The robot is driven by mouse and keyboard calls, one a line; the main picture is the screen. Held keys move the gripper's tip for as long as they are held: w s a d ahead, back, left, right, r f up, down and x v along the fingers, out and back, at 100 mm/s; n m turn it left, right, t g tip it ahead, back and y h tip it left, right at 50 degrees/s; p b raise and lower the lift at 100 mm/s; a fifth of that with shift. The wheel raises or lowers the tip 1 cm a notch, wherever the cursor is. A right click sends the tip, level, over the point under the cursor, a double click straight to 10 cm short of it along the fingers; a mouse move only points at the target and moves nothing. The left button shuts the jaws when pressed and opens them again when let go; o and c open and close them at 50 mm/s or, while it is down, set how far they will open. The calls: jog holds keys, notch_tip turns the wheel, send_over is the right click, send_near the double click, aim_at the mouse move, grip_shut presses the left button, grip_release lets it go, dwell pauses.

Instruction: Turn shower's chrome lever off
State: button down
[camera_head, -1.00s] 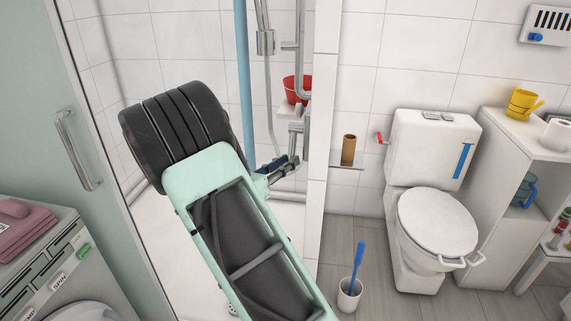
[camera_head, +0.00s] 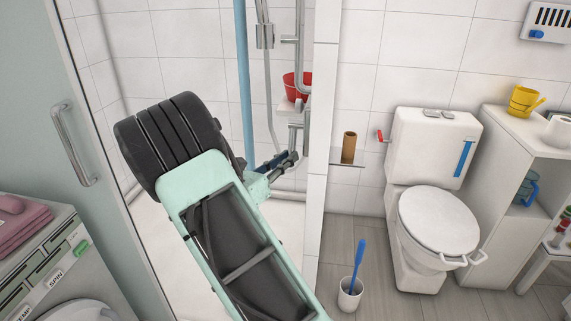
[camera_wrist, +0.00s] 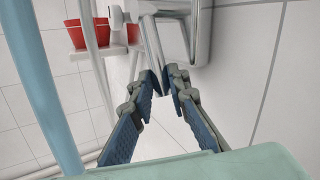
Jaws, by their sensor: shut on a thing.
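The shower's chrome lever (camera_wrist: 153,45) hangs from the chrome mixer (camera_wrist: 165,8) in the wrist view and runs down between my fingertips. My gripper (camera_wrist: 165,86), with blue-padded fingers, is shut on the lever's lower end. In the head view my gripper (camera_head: 287,162) is at the shower fittings (camera_head: 296,128), just left of the white tiled wall edge. My arm and the small scale there hide much of the grip.
A light blue vertical pole (camera_head: 244,85) stands close left of my gripper. A red pot (camera_head: 296,86) sits on a small shelf above it. The glass door's handle (camera_head: 74,145) is at the left. A toilet (camera_head: 435,215) stands right of the wall.

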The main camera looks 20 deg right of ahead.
jog(key=shift+w+d+f+m+h+b, duration=0.35)
jog(key=shift+w+m+h+b, duration=0.2)
jog(key=shift+h+b, duration=0.35)
jog(key=shift+w+d+f+m+h+b, duration=0.25)
jog(key=shift+w+d+m+h+b, duration=0.3)
jog(key=shift+b, duration=0.6)
jog(key=shift+w+d+f+m+h+b, duration=0.25)
jog(key=shift+w+m+h+b, duration=0.3)
jog(key=shift+h+b, duration=0.4)
jog(key=c, duration=2.1)
grip_release()
jog(key=v, duration=1.2)
